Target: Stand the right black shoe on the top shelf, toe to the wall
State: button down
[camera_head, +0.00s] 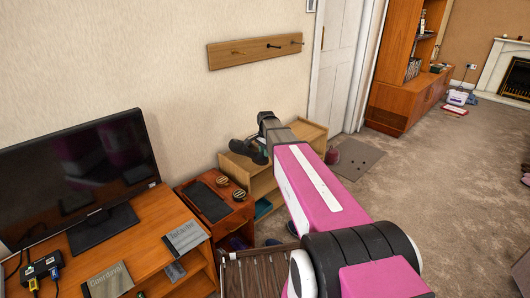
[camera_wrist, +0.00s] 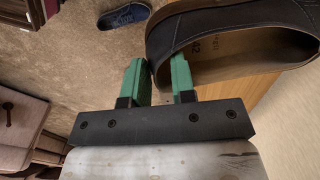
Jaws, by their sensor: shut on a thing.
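The black shoe (camera_wrist: 165,38) fills the upper right of the wrist view, its opening and tan insole facing the camera. My gripper (camera_wrist: 157,72) has its green fingers on either side of the shoe's rim and is shut on it. In the head view, dark footwear (camera_head: 248,151) shows at the left end of the wooden shelf unit (camera_head: 291,149), beside my gripper (camera_head: 263,141). My arm hides part of the shelf. I cannot tell whether the held shoe touches the top board, or whether a second shoe is there.
A small cabinet (camera_head: 236,216) with two round items stands left of the shelf. A desk (camera_head: 150,236) with a monitor (camera_head: 84,165) is nearer. A hook rail (camera_head: 253,50) is on the wall above. A blue shoe (camera_wrist: 123,16) lies on the carpet. Carpet is open to the right.

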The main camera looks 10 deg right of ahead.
aim_at(265, 160)
jog(key=shift+f, duration=0.1)
jog(key=shift+f, duration=2.1)
jog(key=c, duration=0.9)
grip_release()
jog(key=shift+o, duration=0.2)
